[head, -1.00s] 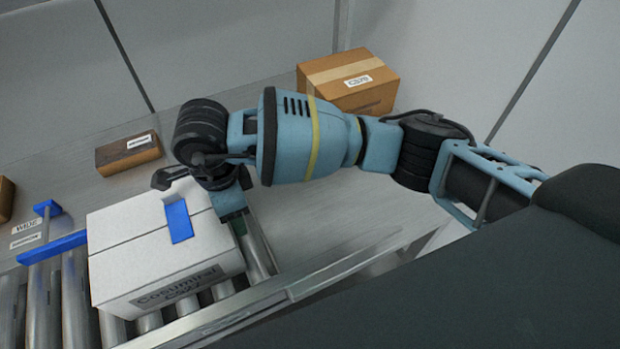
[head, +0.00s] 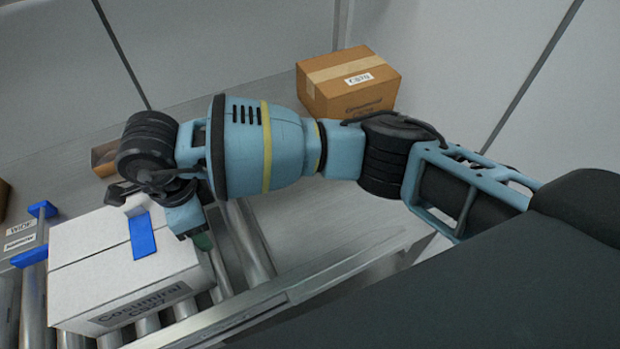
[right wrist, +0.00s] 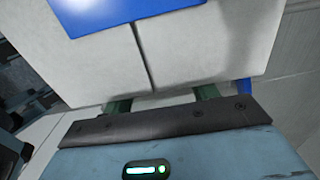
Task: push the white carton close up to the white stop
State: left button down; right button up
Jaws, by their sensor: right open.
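The white carton (head: 100,262) sits on the rollers at the lower left in the head view, with a blue strip (head: 142,236) on its top and a printed label on its near side. My right gripper (head: 193,222) is at its right side, low and close against it. In the right wrist view the green fingertips (right wrist: 162,99) are spread apart in front of the carton (right wrist: 200,45); contact is hard to tell. A small pale piece (head: 128,204) shows at the carton's far edge, partly hidden by my wrist; I cannot tell if it is the white stop. My left gripper is out of view.
A large brown box (head: 348,88) is at the back. Bare rollers (head: 248,240) lie to the right.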

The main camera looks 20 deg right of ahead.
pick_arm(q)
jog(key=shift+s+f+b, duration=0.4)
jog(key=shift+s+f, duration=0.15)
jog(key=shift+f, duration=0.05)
pick_arm(e)
jog(key=shift+s+a, duration=0.15)
jog(key=shift+a, duration=1.85)
